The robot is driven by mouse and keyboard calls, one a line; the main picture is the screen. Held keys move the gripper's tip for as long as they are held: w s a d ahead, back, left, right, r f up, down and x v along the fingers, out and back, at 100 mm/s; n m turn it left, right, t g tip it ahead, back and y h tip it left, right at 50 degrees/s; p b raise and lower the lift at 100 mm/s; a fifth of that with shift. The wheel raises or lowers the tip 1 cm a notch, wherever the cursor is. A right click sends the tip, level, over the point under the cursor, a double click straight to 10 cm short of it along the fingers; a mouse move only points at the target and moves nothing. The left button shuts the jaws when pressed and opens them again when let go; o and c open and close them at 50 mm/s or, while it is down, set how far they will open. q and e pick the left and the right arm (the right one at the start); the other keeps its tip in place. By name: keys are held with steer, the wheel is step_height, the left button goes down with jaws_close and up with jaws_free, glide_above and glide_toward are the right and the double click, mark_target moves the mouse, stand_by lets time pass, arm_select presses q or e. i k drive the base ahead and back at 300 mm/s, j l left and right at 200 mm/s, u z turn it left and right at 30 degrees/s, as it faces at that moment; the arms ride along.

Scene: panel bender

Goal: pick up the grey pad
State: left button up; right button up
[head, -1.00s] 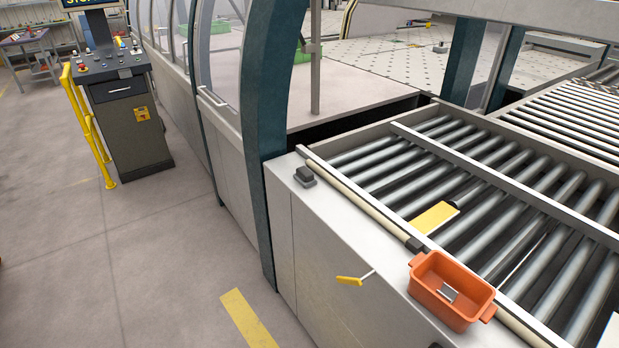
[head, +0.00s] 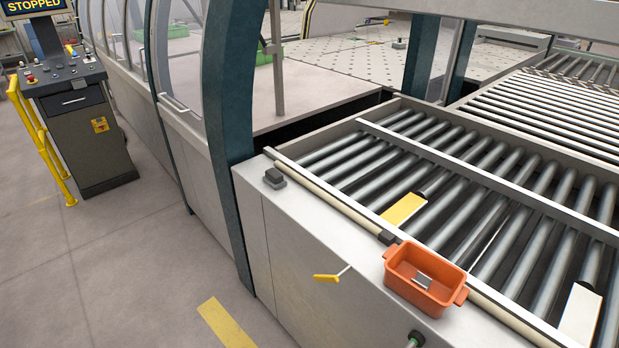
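A small dark grey block (head: 275,178) lies on the pale top of the machine's side cabinet, near the blue-grey upright post; it may be the grey pad. A small grey piece (head: 424,281) also lies inside the orange bin (head: 398,276). I cannot tell for certain which of these is the grey pad. Neither of my grippers shows in the head view.
A roller table (head: 470,180) fills the right side, with a yellow-topped block (head: 404,208) and a pale block (head: 580,315) on it. A yellow-handled lever (head: 327,278) sticks out of the cabinet front. A control console (head: 88,130) stands at left; floor (head: 150,260) between is clear.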

mark_target(275, 179)
steer(key=i+j+z, duration=0.1)
steer(key=z, duration=0.35)
steer(key=i+j+z, duration=0.1)
steer(key=j+z, duration=0.15)
steer(key=z, duration=0.15)
steer(key=j+z, duration=0.2)
steer(key=z, duration=0.25)
steer(key=j+z, duration=0.25)
steer(key=j, duration=0.25)
steer(key=j+z, duration=0.3)
steer(key=j, duration=0.25)
